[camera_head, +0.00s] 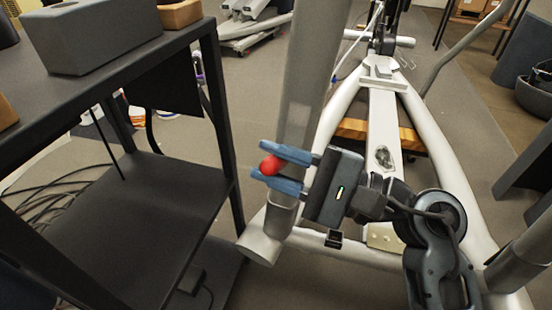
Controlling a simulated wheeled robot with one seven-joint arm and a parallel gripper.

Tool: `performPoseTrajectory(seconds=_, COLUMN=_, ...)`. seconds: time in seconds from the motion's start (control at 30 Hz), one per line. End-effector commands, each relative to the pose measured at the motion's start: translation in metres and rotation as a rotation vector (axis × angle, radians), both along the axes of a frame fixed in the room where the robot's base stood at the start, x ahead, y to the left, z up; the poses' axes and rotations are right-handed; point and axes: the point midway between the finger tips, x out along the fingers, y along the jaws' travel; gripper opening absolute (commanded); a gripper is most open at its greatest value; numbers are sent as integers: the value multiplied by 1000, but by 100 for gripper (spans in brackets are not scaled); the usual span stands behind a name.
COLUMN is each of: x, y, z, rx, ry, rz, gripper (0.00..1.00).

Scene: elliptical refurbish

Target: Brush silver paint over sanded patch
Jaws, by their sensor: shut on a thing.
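My gripper (261,160) is in the middle of the view, its two blue fingers pointing left. It is shut on a small rounded red thing (271,165); I cannot tell whether this is part of a brush. The fingers are in front of a grey upright post (303,95) of the elliptical; I cannot tell if they touch it. The elliptical's pale frame has a long central beam (382,115). A dark, blotchy patch (384,157) shows on the beam, to the right of my gripper. No paint container or bristles can be made out.
A black shelf unit (228,130) stands close on the left, with a grey box (85,35) on top. Cables (45,200) lie behind it. A wooden block (352,129) is under the beam. Open grey floor (255,85) lies beyond the shelf unit.

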Motion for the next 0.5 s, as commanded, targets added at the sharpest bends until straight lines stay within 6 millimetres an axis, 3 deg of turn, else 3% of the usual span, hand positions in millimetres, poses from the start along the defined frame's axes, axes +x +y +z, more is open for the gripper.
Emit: performPoseTrajectory(seconds=0.5, x=-44, y=16, z=0, rx=1, ry=1, rz=2, gripper=0)
